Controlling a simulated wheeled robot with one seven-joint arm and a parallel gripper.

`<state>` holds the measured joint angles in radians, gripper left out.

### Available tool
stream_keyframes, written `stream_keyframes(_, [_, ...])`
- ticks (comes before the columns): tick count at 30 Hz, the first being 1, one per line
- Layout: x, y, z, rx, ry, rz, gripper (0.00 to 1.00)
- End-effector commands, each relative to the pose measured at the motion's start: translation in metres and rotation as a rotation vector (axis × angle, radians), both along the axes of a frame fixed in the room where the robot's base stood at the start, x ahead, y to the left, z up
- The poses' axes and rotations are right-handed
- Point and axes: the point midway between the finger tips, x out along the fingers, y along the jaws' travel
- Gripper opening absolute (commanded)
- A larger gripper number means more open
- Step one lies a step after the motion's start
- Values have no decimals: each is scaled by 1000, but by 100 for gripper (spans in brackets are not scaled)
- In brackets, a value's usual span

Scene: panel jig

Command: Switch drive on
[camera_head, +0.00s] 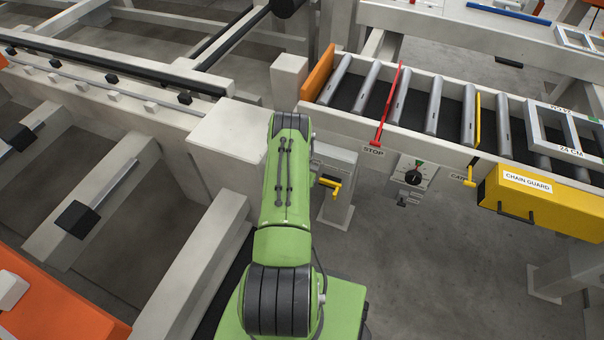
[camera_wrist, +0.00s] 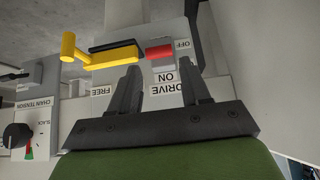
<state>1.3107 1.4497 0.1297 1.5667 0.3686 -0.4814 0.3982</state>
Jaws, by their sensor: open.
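The drive switch (camera_wrist: 160,55) is a small red block on a pale panel in the wrist view, which appears upside down. The ON label is on the near side of it and the OFF label on the far side. I cannot tell which way it is set. My gripper (camera_wrist: 159,70) is open, its two dark fingers pointing at the panel on either side of the ON label. The red block shows between and just beyond the fingertips; I cannot tell whether they touch. In the head view my green arm hides the gripper and the switch.
A yellow handle (camera_wrist: 95,52) sticks out beside the switch, near the FREE label; it also shows in the head view (camera_head: 331,186). A chain tension knob (camera_wrist: 16,135) is at lower left. The roller conveyor (camera_head: 395,95), red STOP lever (camera_head: 387,112) and yellow chain guard (camera_head: 545,200) lie right.

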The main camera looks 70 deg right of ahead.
Motion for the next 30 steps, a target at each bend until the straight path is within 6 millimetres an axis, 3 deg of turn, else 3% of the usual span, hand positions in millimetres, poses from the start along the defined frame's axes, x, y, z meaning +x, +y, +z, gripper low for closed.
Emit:
stream_keyframes(1, [2, 9, 19, 1, 0, 5, 47])
stream_keyframes(6, [5, 38, 57, 0, 1, 5, 47])
stream_keyframes(12, [6, 62, 86, 0, 0, 2, 47])
stream_keyframes(30, [7, 68, 91, 0, -1, 1, 47])
